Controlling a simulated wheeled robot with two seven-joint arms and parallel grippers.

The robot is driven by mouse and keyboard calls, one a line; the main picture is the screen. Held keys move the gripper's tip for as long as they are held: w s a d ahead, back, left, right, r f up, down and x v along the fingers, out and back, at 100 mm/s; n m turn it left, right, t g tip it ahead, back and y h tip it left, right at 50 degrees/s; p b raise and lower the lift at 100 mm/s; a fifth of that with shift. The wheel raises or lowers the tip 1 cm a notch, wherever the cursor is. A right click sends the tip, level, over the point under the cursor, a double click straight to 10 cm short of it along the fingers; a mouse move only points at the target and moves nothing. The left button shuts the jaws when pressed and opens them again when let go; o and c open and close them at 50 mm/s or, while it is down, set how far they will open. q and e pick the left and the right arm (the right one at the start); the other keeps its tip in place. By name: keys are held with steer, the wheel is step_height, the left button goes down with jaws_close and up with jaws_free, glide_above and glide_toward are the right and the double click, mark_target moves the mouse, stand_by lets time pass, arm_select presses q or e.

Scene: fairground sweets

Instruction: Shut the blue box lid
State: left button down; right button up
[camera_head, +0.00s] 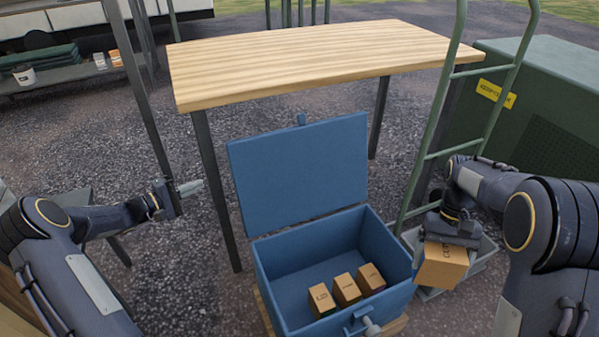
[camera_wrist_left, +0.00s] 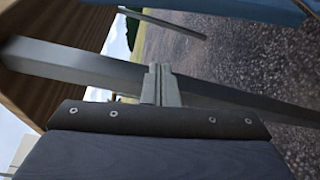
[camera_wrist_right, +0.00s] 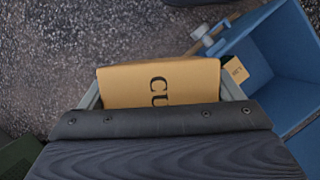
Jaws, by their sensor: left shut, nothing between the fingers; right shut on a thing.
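The blue box (camera_head: 276,270) stands open below the front of the wooden table. Its lid (camera_head: 300,172) is raised and tilted back at the far side, with a small tab on its top edge. Several small tan boxes (camera_head: 346,288) lie inside. My left gripper (camera_head: 190,187) is shut and empty, left of the lid and apart from it; it also shows in the left wrist view (camera_wrist_left: 161,84). My right gripper (camera_head: 449,240) is shut on a tan carton (camera_head: 442,267) with dark letters, right of the blue box.
The wooden table (camera_head: 310,62) stands behind the lid. A grey crate (camera_head: 483,252) is under the right gripper. A green ladder-like frame (camera_head: 441,110) and a green cabinet (camera_head: 540,110) stand at the right. A latch (camera_head: 371,326) sticks out at the box front.

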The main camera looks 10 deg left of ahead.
step_height(320, 180, down, 2)
steer(key=shift+f+b, duration=0.15)
steer(key=shift+b, duration=0.95)
steer(key=shift+f, duration=0.15)
arm_select(q)
steer(key=w+d, duration=0.5)
steer(key=d, duration=0.3)
steer(key=shift+b, duration=0.4)
arm_select(e)
steer(key=shift+f, duration=0.25)
arm_select(q)
steer(key=shift+r, duration=0.1)
